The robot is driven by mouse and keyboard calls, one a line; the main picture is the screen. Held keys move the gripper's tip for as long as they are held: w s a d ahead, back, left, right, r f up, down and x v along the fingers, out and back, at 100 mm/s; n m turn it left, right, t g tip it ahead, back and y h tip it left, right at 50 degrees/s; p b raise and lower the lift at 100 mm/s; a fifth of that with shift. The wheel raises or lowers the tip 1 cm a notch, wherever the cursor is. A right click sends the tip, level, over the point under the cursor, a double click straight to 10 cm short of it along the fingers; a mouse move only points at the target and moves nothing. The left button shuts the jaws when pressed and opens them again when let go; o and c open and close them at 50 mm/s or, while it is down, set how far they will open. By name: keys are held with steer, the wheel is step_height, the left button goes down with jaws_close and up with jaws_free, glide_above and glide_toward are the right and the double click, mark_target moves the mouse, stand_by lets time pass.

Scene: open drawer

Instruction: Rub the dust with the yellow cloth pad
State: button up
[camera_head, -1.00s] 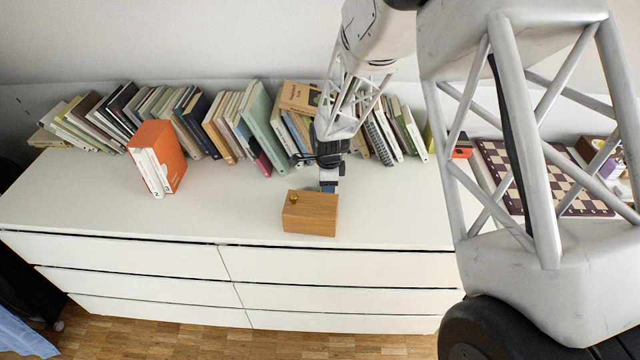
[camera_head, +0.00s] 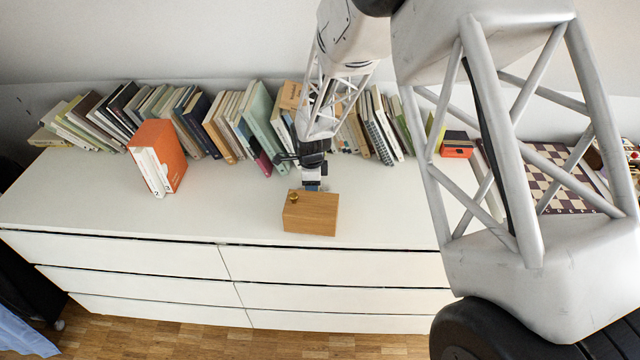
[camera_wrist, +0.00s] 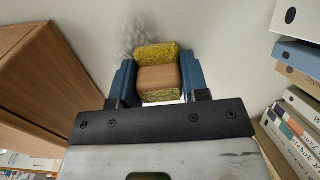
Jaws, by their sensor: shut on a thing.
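My gripper (camera_wrist: 158,82) is shut on a block with a wooden-looking middle (camera_wrist: 158,78) and a yellow cloth pad (camera_wrist: 157,54) at its far side. The blue fingers press on both sides of the block. A grey smudge of dust (camera_wrist: 128,42) lies on the white surface, just beyond and left of the pad in the wrist view. In the head view my gripper (camera_head: 312,186) is low over the dresser top, behind the wooden box; the pad and the dust are hidden there.
The wooden box (camera_head: 311,214) with a brass knob stands close by, and shows at the left in the wrist view (camera_wrist: 40,75). A row of books (camera_head: 215,120) lines the back. An orange-and-white book group (camera_head: 168,155) stands left. The dresser top (camera_head: 90,205) is clear at left front.

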mark_target(296, 183)
steer(key=shift+a, duration=2.4)
steer(key=shift+r, duration=0.3)
step_height(296, 183, up, 8)
steer(key=shift+r, duration=0.1)
steer(key=shift+s, duration=0.1)
steer(key=shift+s+f, duration=0.4)
steer(key=shift+s, duration=0.05)
steer(key=shift+f, duration=0.15)
